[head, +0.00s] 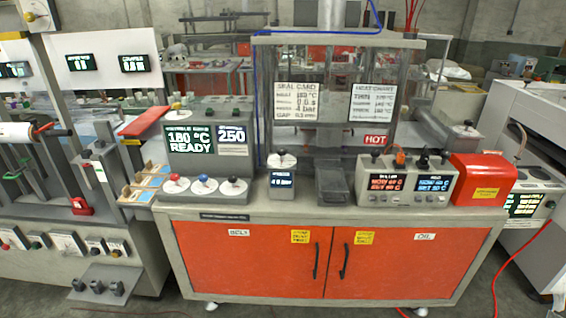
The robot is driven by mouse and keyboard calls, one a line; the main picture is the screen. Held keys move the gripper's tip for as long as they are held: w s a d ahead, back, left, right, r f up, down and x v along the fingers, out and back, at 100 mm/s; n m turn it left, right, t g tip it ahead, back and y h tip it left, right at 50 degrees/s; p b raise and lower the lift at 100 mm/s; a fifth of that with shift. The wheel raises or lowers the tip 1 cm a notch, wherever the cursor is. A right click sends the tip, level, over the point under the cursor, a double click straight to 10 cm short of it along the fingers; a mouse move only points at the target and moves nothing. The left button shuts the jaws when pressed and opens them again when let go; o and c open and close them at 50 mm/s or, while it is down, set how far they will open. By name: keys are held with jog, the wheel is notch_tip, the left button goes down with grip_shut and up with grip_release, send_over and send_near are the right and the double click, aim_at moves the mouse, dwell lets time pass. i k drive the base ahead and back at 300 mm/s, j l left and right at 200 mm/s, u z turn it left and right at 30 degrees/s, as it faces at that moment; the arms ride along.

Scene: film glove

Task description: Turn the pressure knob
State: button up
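A black knob (281,152) with a white dial stands at the middle of the bench's back part. A small lit display (281,180) sits just below it and seems to read about 4 bar, so this looks like the pressure knob. Its pointer position is too small to tell. My gripper and arm do not show in the head view.
A control box (207,140) reading 180 °C READY stands left, with red, blue and black knobs on white dials before it. A press with clear panels (330,75) is behind. A two-display box (408,180) and red box (478,180) stand right. Orange cabinet doors (250,260) are below.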

aim_at(281, 151)
jog(key=i+j+u, duration=0.1)
jog(key=i+j, duration=0.25)
jog(key=j, duration=0.35)
jog(key=i+j+u, duration=0.1)
jog(key=i+j, duration=0.3)
jog(key=j, duration=0.25)
jog(key=i+j+u, duration=0.1)
jog(key=i+j, duration=0.3)
jog(key=j, duration=0.2)
jog(key=i+j+u, duration=0.1)
jog(key=i+j, duration=0.35)
jog(key=j, duration=0.15)
